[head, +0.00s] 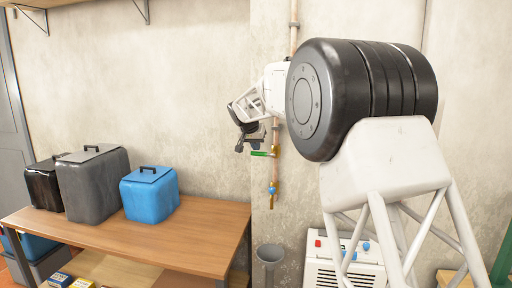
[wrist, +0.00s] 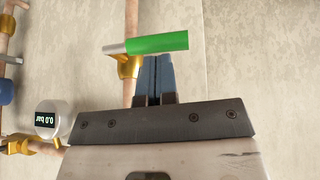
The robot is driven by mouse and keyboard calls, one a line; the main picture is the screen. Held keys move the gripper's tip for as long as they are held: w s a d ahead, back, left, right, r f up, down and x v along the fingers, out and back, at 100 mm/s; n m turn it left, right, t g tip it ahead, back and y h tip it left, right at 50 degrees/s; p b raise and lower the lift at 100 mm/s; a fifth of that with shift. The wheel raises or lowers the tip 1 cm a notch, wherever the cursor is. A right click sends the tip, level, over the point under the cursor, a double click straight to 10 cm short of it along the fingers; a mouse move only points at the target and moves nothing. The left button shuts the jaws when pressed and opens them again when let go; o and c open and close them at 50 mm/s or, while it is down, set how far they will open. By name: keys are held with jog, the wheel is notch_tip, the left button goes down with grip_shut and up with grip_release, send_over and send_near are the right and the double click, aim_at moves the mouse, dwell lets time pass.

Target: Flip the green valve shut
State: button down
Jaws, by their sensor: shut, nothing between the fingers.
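The green valve's lever (head: 260,153) sticks out to the left of a vertical copper pipe (head: 275,170), lying crosswise to it. In the wrist view the green lever (wrist: 158,43) runs level across the top, its bare metal end at a brass valve body (wrist: 128,67) on the pipe. My gripper (head: 241,149) is beside the lever in the head view. In the wrist view its blue-grey fingers (wrist: 155,60) are shut and empty, their tips close to the lever's middle. I cannot tell whether they touch it. The brass body is partly hidden in the head view.
A round gauge (wrist: 48,121) reading 0.0 bar sits left in the wrist view, near other brass fittings. A blue knob (head: 273,189) is lower on the pipe. A wooden bench (head: 160,240) holds black, grey and blue bins. A white machine (head: 335,262) stands below right.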

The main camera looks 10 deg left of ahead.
jog(key=shift+s+r, duration=0.1)
jog(key=shift+r, duration=0.05)
jog(key=v, duration=1.3)
jog(key=shift+s+r, duration=0.2)
jog(key=shift+r, duration=0.05)
jog(key=s+d+f+g, duration=0.1)
jog(key=s+d+f, duration=0.1)
jog(key=s+d, duration=1.2)
jog(key=s+d+f+g, duration=0.1)
jog(key=s+d+f, duration=0.1)
jog(key=s+d, duration=1.2)
jog(key=s+d+f, duration=0.5)
jog(key=s+f, duration=0.1)
jog(key=s, duration=0.4)
jog(key=s+d+f+g+y, duration=0.1)
jog(key=s+d+f, duration=0.4)
jog(key=s, duration=0.5)
jog(key=s+d+f, duration=0.5)
jog(key=s+f, duration=0.2)
jog(key=s, duration=0.3)
jog(key=shift+s+f+n+g, duration=0.15)
jog(key=shift+f+n+g, duration=0.15)
jog(key=shift+n, duration=0.1)
